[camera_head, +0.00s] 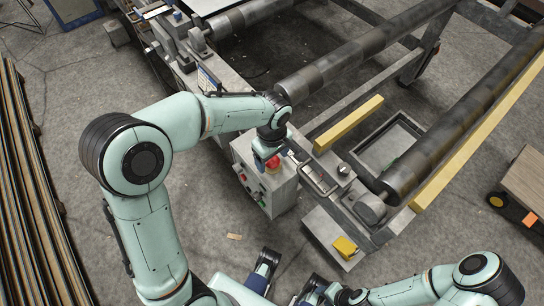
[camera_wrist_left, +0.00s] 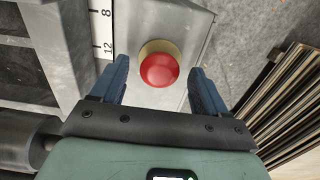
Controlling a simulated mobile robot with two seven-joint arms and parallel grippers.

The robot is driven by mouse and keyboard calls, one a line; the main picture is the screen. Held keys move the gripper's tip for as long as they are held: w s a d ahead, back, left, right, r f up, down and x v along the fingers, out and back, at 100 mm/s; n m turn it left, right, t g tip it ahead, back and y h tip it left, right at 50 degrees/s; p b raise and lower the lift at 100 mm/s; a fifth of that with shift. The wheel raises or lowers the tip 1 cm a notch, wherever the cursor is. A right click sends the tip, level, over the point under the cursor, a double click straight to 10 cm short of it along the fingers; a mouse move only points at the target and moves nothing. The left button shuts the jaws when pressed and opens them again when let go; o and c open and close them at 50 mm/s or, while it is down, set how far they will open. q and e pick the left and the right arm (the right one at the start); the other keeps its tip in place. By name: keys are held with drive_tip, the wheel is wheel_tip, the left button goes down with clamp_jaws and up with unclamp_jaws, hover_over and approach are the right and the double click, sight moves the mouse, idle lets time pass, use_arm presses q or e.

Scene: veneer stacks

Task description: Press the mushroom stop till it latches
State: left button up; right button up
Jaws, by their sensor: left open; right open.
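The mushroom stop (camera_head: 272,162) is a round red cap on top of a light grey control box (camera_head: 283,192). In the left wrist view the red cap (camera_wrist_left: 159,70) sits on a pale yellow collar, centred between my two blue fingers. My left gripper (camera_head: 270,148) is open and is over the top of the box, with the fingers on either side of the cap in the wrist view. I cannot tell whether anything touches the cap. My right gripper (camera_head: 290,277) is low at the bottom of the head view, away from the box, open and partly hidden.
Small buttons are on the box's front. A roller conveyor frame (camera_head: 345,62) with yellow bars (camera_head: 347,124) stands behind and right of it. A yellow block (camera_head: 345,246) is on a plate at right. Long veneer stacks (camera_head: 30,190) lie at left. Floor in front is mostly clear.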

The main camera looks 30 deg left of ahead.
use_arm(q)
drive_tip(key=shift+r+p, duration=2.25)
drive_tip(key=shift+r, duration=0.85)
use_arm(e)
drive_tip(key=r, duration=0.2)
drive_tip(key=w+r, duration=0.1)
drive_tip(key=r, duration=0.2)
use_arm(q)
drive_tip(key=shift+f, duration=0.1)
use_arm(e)
drive_tip(key=shift+s, duration=0.1)
